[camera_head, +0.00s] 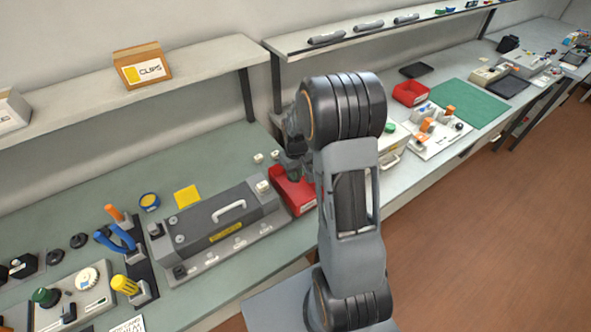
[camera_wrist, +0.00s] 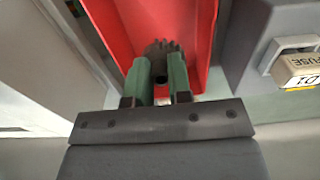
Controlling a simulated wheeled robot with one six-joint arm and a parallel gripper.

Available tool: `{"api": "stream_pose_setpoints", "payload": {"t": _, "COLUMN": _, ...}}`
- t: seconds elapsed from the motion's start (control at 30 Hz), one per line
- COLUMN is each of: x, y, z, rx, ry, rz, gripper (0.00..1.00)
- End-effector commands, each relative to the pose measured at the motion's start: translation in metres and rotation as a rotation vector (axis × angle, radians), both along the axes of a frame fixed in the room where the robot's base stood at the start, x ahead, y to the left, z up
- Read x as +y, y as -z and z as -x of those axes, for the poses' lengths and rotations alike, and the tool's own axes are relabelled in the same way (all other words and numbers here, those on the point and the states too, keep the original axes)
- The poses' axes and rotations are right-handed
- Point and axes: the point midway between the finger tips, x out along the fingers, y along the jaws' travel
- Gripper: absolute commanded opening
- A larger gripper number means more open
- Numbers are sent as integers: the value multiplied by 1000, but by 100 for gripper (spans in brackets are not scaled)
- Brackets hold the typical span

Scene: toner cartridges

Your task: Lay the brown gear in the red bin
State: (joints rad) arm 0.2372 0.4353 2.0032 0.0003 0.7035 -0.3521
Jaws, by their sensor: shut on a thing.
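The red bin (camera_head: 303,196) stands on the bench to the right of a grey toner-cartridge fixture, partly hidden by my arm. It also fills the upper middle of the wrist view (camera_wrist: 118,32). My gripper (camera_head: 291,165) is low over this bin. In the wrist view its two green fingers (camera_wrist: 161,80) are shut on a dark brownish toothed gear (camera_wrist: 162,48). The gear shows between and beyond the fingertips, within the bin's outline. I cannot tell whether it touches the bin floor.
The grey fixture (camera_head: 222,228) with a white handle stands close on the left of the bin; a block labelled FUSE (camera_wrist: 298,70) shows near it. A second red bin (camera_head: 411,92) stands farther right. A shelf (camera_head: 345,40) runs above the bench.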

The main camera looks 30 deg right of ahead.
Motion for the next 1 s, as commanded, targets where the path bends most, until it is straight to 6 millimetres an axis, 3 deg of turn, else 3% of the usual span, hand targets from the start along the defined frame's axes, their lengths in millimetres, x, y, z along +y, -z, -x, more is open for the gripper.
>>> {"api": "stream_pose_setpoints", "payload": {"t": 0.33, "x": 0, "y": 4, "z": 0, "rx": -1, "ry": 1, "rz": 0, "gripper": 0}}
{"api": "stream_pose_setpoints", "payload": {"t": 0.37, "x": 0, "y": 4, "z": 0, "rx": -1, "ry": 1, "rz": 0, "gripper": 20}}
{"api": "stream_pose_setpoints", "payload": {"t": 0.67, "x": 0, "y": 4, "z": 0, "rx": -1, "ry": 1, "rz": 0, "gripper": 49}}
{"api": "stream_pose_setpoints", "payload": {"t": 1.0, "x": 0, "y": -2, "z": -1, "rx": -4, "ry": 0, "rz": 1, "gripper": 49}}
